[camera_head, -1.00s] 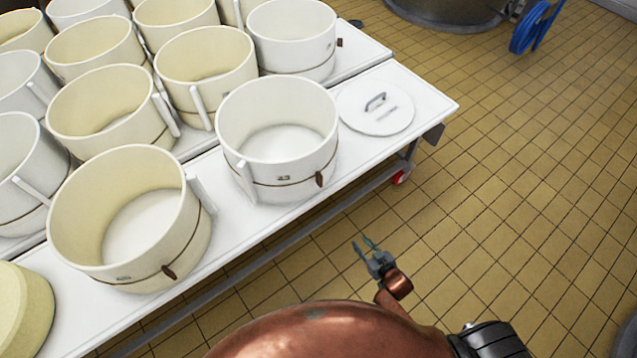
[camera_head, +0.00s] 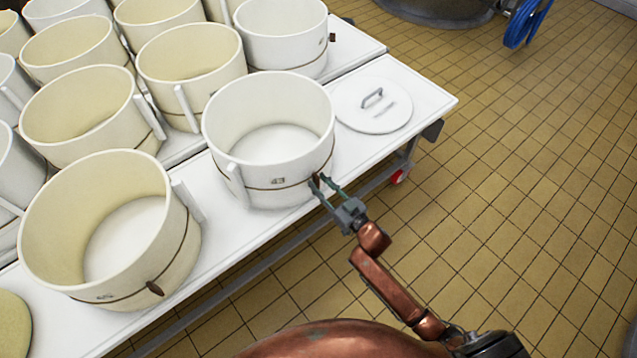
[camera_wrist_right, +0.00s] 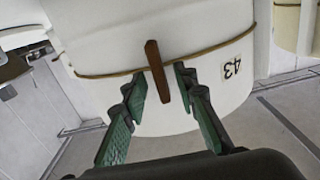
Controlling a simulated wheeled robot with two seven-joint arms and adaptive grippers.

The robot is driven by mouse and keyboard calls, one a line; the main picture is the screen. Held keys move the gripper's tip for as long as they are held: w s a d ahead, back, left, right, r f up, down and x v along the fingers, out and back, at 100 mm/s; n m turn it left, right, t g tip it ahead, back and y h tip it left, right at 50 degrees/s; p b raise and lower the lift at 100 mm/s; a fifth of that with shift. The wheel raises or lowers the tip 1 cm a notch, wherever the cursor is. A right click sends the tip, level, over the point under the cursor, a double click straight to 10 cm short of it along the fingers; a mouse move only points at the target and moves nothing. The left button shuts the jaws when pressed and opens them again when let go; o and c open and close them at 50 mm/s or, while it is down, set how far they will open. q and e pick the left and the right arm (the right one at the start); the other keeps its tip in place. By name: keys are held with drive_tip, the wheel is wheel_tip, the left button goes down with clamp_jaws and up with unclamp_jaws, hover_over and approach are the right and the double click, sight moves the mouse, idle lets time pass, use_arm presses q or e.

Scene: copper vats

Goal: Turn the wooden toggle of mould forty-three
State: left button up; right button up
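Mould forty-three (camera_head: 265,165) is a white round tub with a cord around it, standing on the white table near its front edge. Its number label shows in the right wrist view, where the mould (camera_wrist_right: 110,100) fills the middle. Its brown wooden toggle (camera_wrist_right: 158,70) sits on the cord, nearly upright and slightly tilted. My right gripper (camera_head: 325,187) is at the toggle; in the right wrist view its green fingers (camera_wrist_right: 160,90) are open, one on each side of the toggle, with gaps visible. My left gripper is not in view.
A cream mould (camera_head: 110,225) with its own toggle stands left of mould forty-three. More moulds fill the table behind. A white lid (camera_head: 373,105) with a handle lies to the right on the white table (camera_head: 425,95). The tiled floor (camera_head: 500,220) at right is clear.

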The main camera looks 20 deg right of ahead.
drive_tip(key=shift+w+a, duration=0.1)
drive_tip(key=shift+w, duration=0.15)
drive_tip(key=shift+c, duration=0.5)
clamp_jaws()
